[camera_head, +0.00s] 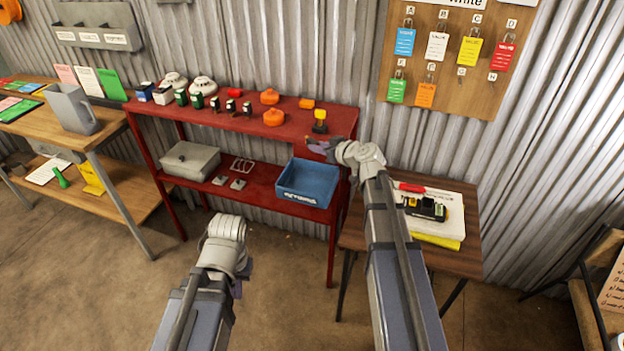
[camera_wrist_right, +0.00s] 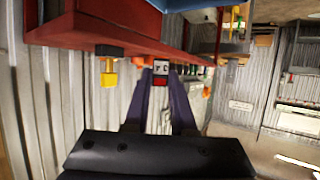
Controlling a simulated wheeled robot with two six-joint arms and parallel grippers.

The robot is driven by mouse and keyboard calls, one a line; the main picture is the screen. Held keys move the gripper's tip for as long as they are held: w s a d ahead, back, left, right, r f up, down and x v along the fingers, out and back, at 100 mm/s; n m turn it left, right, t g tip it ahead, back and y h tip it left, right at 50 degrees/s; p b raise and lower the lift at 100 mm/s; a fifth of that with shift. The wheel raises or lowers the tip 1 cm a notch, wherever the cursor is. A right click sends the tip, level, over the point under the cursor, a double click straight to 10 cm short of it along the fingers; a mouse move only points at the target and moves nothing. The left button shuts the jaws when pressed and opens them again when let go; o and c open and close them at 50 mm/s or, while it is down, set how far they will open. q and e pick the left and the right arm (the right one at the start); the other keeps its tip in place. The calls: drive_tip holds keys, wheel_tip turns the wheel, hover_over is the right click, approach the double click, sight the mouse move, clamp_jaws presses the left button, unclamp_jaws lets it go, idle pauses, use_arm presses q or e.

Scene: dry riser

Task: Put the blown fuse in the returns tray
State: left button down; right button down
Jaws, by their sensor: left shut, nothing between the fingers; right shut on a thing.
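My right gripper (camera_head: 316,146) is at the right front corner of the red shelf's top. In the right wrist view its purple fingers (camera_wrist_right: 160,98) are shut on a small block (camera_wrist_right: 160,72) with white, black and red parts. It looks like the fuse, but I cannot tell if it is blown. In the head view the block is hard to make out at the fingers. A blue tray (camera_head: 309,180) with unreadable white lettering, likely the returns tray, stands on the lower shelf, below the right gripper. My left gripper (camera_head: 238,287) is shut and empty, low over the floor.
The red shelf (camera_head: 335,118) holds small dark blocks (camera_head: 230,107), orange round parts (camera_head: 273,117) and a yellow-topped part (camera_head: 320,118). A grey box (camera_head: 190,161) sits on the lower shelf. A side table (camera_head: 462,205) stands right, with a dark device (camera_head: 425,207).

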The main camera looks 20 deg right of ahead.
wheel_tip(320, 180, down, 5)
drive_tip(key=b, duration=0.5)
drive_tip(key=shift+f, duration=0.2)
drive_tip(key=c, duration=0.7)
unclamp_jaws()
drive_tip(key=shift+o, duration=0.2)
drive_tip(key=p+v, duration=0.3)
drive_tip(key=v, duration=0.4)
drive_tip(key=shift+s+r, duration=0.15)
drive_tip(key=shift+s, duration=0.25)
drive_tip(key=shift+d, duration=0.1)
